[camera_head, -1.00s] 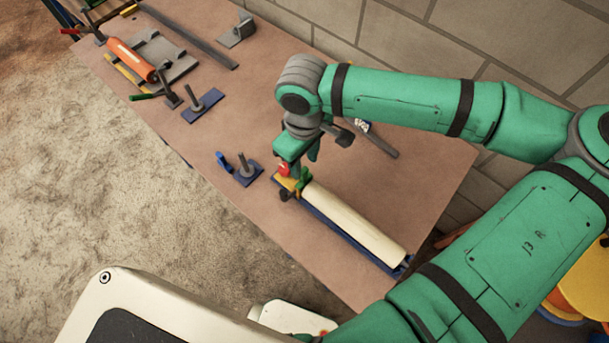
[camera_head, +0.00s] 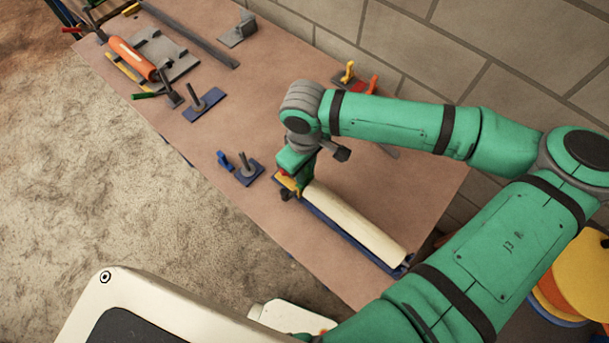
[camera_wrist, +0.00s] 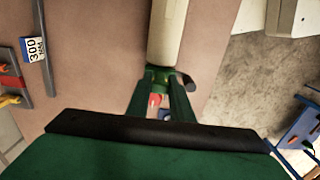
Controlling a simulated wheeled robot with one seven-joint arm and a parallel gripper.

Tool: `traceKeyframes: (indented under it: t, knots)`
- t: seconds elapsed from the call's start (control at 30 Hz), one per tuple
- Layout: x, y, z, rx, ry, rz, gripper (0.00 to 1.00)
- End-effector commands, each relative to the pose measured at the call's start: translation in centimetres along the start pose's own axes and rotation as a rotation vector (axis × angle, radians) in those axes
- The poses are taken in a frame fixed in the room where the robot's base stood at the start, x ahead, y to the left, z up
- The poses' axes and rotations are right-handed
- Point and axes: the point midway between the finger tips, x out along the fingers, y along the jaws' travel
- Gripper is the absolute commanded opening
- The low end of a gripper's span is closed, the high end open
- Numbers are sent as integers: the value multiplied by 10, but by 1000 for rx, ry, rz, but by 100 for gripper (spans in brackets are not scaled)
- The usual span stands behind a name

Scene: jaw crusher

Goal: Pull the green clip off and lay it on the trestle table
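A cream cylinder (camera_head: 350,222) lies along a blue base on the brown trestle table (camera_head: 245,110). In the wrist view a small green piece, apparently the green clip (camera_wrist: 159,74), is at the cylinder's end. My gripper (camera_wrist: 160,86) points down at it, its two green fingers apart on either side of the piece. A red part (camera_wrist: 154,101) shows between the fingers. I cannot tell whether the fingers touch the clip.
An orange cylinder (camera_head: 133,59) lies at the far left. Red and yellow parts (camera_head: 350,78) stand near the wall. Bare table lies between these.

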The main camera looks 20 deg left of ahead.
Motion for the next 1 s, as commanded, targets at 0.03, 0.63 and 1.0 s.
traceKeyframes:
  t: [0.03,0.63,1.0]
  knots:
    - [0,0,0,1,0,0,2]
    - [-15,0,0,0,0,0,0]
    - [-27,0,0,0,0,0,0]
